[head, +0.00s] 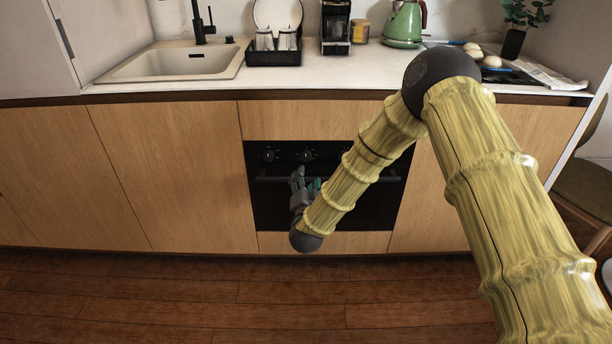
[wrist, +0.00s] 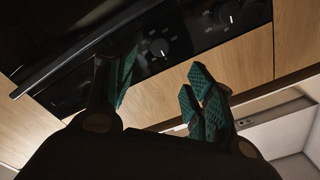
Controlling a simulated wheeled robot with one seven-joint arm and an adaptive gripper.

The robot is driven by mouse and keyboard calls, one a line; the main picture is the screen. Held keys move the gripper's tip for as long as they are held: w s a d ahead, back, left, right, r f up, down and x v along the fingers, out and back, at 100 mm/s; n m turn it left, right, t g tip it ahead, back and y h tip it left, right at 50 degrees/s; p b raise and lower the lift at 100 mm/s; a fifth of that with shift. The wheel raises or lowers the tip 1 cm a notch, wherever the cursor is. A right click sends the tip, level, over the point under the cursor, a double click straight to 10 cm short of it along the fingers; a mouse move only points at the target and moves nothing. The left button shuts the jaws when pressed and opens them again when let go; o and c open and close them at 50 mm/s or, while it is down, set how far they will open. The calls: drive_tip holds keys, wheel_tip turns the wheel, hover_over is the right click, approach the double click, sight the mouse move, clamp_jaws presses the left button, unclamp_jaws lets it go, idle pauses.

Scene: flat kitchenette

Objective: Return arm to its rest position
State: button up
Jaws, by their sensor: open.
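My arm reaches in from the right of the head view, bends at a dark elbow joint above the counter edge, and comes down in front of the oven. My gripper (head: 305,184) is in front of the black oven (head: 268,205), near its handle and knobs. In the wrist view my gripper (wrist: 158,92) has its green-padded fingers spread apart with nothing between them. The oven front (wrist: 155,50) with its knobs and handle lies beyond the fingers, turned at an angle. I cannot tell whether any finger touches the oven.
The counter (head: 290,78) above holds a sink (head: 170,64), a dish rack (head: 272,58), a coffee machine (head: 335,28), a green kettle (head: 403,24) and a plant (head: 524,18). Wooden cabinets (head: 165,160) flank the oven. A chair (head: 584,188) stands at the right. The visible floor (head: 190,300) is clear.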

drive_tip(key=shift+s, duration=0.2)
idle(0.3)
drive_tip(key=s+d+f+n+g+y, duration=0.1)
drive_tip(key=s+d+f+n+g, duration=0.25)
drive_tip(key=s+f, duration=0.65)
drive_tip(key=s+d+f+n+g, duration=0.2)
drive_tip(key=s+d+f+g, duration=0.35)
drive_tip(key=s+f, duration=0.55)
drive_tip(key=s+d+f+n+g, duration=0.1)
drive_tip(key=s+d+f+g, duration=0.4)
drive_tip(key=s, duration=1)
drive_tip(key=s+d+f+n+g+h, duration=0.15)
drive_tip(key=s+d, duration=0.25)
drive_tip(key=s, duration=0.5)
drive_tip(key=s+d+g+y, duration=0.15)
drive_tip(key=s+d, duration=0.25)
drive_tip(key=s, duration=0.6)
wheel_tip(320, 180, up, 17)
drive_tip(key=g+h+p, duration=0.1)
drive_tip(key=p, duration=1.6)
drive_tip(key=shift+d, duration=0.3)
